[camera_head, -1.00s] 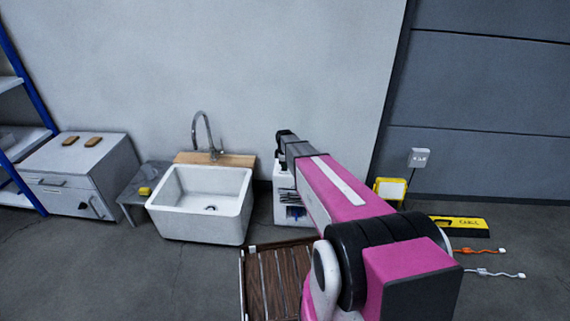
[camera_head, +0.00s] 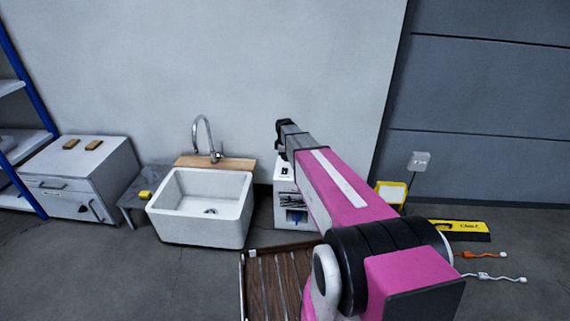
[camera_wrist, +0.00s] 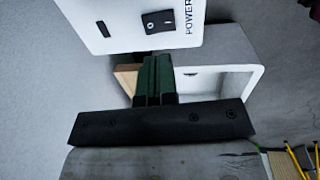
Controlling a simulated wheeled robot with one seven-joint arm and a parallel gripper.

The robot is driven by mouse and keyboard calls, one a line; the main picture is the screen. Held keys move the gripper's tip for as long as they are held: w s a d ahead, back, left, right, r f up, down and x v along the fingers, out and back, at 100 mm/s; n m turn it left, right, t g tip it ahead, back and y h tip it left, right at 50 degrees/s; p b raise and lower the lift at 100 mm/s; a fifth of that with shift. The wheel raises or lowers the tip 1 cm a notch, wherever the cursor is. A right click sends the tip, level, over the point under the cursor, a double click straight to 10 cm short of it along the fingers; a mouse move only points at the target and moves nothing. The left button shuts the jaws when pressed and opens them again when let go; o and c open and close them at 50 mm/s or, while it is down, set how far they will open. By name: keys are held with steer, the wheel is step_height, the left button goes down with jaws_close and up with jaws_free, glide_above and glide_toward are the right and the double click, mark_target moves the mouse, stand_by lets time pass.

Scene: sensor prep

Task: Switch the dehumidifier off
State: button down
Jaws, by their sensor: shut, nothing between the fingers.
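The dehumidifier (camera_head: 286,212) is a white box standing on the floor against the wall, right of the sink, partly hidden behind my arm in the head view. In the wrist view its white panel (camera_wrist: 128,22) fills the top, with a black rocker switch (camera_wrist: 158,21) beside the word POWER and a dark slot to the left. I cannot tell which way the rocker is set. My gripper (camera_wrist: 155,58) is shut and empty, its green fingers just below the panel's edge in that view, apart from the switch. In the head view my gripper (camera_head: 281,145) is above the dehumidifier.
A white sink (camera_head: 202,207) with a tap stands left of the dehumidifier. A slatted brown wooden piece (camera_head: 268,283) lies in front. A white cabinet (camera_head: 85,178) is at the far left. A yellow-black case (camera_head: 460,230) and cables lie right.

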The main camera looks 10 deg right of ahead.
mark_target(285, 169)
step_height(285, 169, up, 2)
steer(key=shift+s+r, duration=0.15)
steer(key=shift+r, duration=0.1)
steer(key=shift+r, duration=0.1)
steer(key=r, duration=0.1)
steer(key=w+r, duration=0.1)
steer(key=r, duration=0.1)
stand_by(0.4)
steer(key=f, duration=0.4)
steer(key=w+f, duration=0.1)
steer(key=f, duration=0.9)
steer(key=shift+w+d, duration=0.2)
steer(key=shift+w, duration=0.2)
